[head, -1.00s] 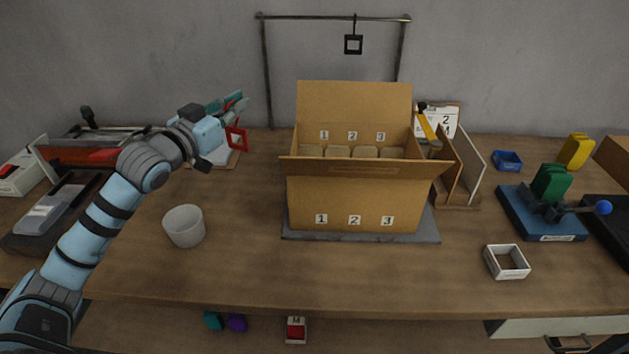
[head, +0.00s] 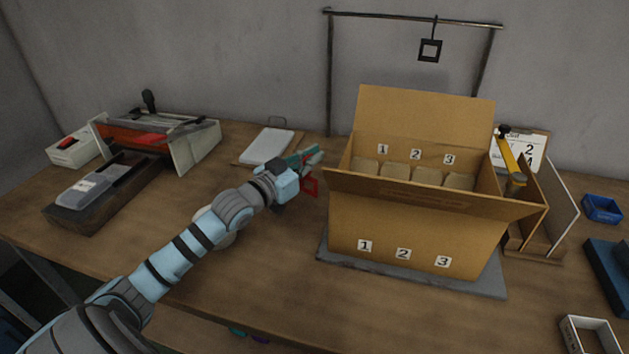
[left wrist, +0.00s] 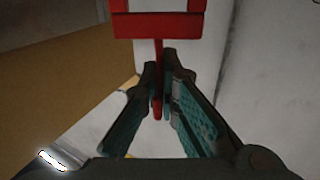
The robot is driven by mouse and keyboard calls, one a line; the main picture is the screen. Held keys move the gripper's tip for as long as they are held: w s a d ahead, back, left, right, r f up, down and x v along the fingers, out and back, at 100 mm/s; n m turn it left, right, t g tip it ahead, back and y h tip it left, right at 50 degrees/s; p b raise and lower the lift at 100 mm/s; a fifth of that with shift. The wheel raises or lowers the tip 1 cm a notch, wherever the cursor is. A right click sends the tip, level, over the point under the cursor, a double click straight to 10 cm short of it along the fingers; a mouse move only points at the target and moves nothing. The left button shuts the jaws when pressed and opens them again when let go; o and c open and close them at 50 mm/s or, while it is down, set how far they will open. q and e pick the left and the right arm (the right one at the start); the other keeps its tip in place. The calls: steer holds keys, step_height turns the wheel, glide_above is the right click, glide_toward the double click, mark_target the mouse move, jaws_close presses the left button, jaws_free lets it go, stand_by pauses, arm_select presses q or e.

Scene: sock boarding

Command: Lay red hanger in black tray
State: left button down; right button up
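The red hanger, a small square frame with a thin stem, hangs from my left gripper (head: 308,157) in the head view (head: 311,187). In the left wrist view the teal fingers (left wrist: 160,72) are closed around the stem of the red hanger (left wrist: 158,25), with its frame beyond the fingertips. The hanger is in the air left of the cardboard box (head: 415,225). A dark tray-like base (head: 70,213) with a grey case on it lies at the table's left; I cannot tell if it is the black tray. My right gripper is not in view.
A black square hanger (head: 430,50) hangs on the metal rail (head: 410,19). A white pad (head: 267,146) lies behind the gripper. A white cup (head: 215,228) is partly hidden by my left arm. A machine with red parts (head: 155,138) stands at the back left.

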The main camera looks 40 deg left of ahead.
mark_target(307, 176)
arm_select(q)
step_height(307, 176, down, 4)
steer(key=shift+s+f+b, duration=0.1)
steer(key=shift+b, duration=0.8)
steer(key=shift+f, duration=0.1)
steer(key=c, duration=1.8)
jaws_free()
